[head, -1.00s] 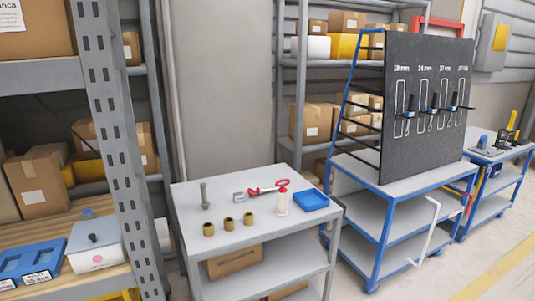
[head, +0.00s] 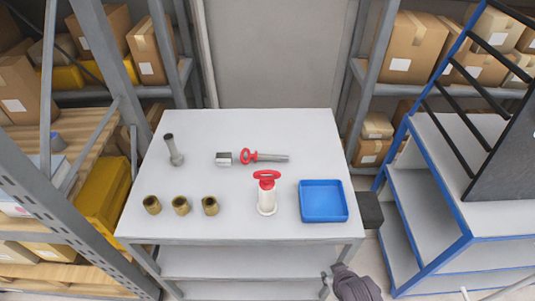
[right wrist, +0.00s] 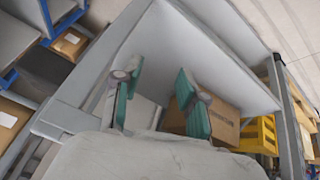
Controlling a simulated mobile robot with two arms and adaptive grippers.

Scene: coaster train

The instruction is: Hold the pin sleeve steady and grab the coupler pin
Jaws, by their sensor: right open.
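A white pin sleeve (head: 267,203) stands upright near the front of the grey table. A coupler pin with a red ring handle (head: 267,175) sits upright in it, its shaft hidden. In the head view, part of my right arm shows at the bottom edge, clear of the pin and sleeve. My left gripper is not in view.
A blue-framed rack (head: 445,245) stands right. A shelf upright (head: 70,215) rises at left.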

